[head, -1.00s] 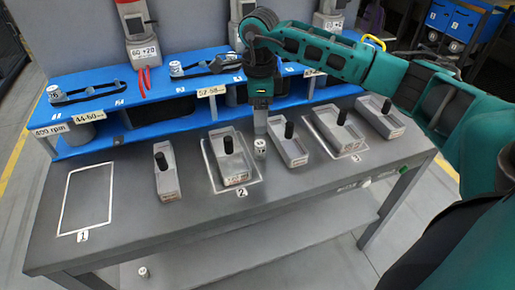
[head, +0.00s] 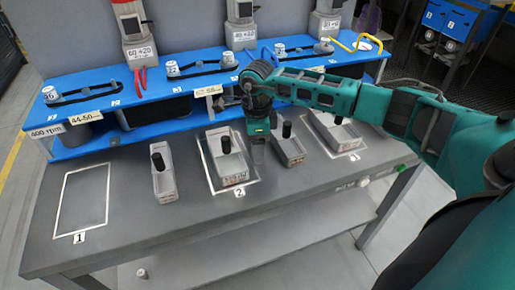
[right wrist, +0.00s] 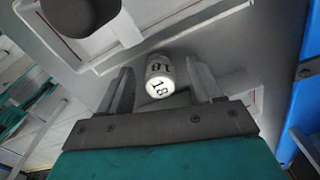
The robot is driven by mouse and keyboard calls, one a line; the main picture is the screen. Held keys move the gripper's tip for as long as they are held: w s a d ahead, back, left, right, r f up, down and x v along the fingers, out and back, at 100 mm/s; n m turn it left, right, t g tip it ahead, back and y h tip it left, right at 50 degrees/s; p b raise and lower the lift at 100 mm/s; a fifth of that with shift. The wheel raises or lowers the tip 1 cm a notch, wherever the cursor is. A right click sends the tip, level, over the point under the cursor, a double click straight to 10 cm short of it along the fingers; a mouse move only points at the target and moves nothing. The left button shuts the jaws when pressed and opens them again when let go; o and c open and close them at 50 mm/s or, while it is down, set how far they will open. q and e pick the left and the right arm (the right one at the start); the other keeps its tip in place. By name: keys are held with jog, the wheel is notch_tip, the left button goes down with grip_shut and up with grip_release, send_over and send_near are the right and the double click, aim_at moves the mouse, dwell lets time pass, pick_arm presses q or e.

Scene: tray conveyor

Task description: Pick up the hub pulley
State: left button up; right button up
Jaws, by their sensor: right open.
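A small white hub pulley (right wrist: 159,78) marked 18 stands on the grey table in the right wrist view. It sits between the two fingers of my right gripper (right wrist: 160,85), with a gap visible on either side. My right gripper also shows in the head view (head: 257,155), pointing down at the table just right of the tray in frame 2. It is open, and it hides the pulley in the head view. My left gripper is not in view.
A blue shelf (head: 140,93) with belts and pulleys runs behind. Empty frame 1 (head: 81,198) is clear. A small white piece (head: 142,273) lies low down.

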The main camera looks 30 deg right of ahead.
grip_shut()
dwell(0.4)
jog(key=shift+r, duration=0.1)
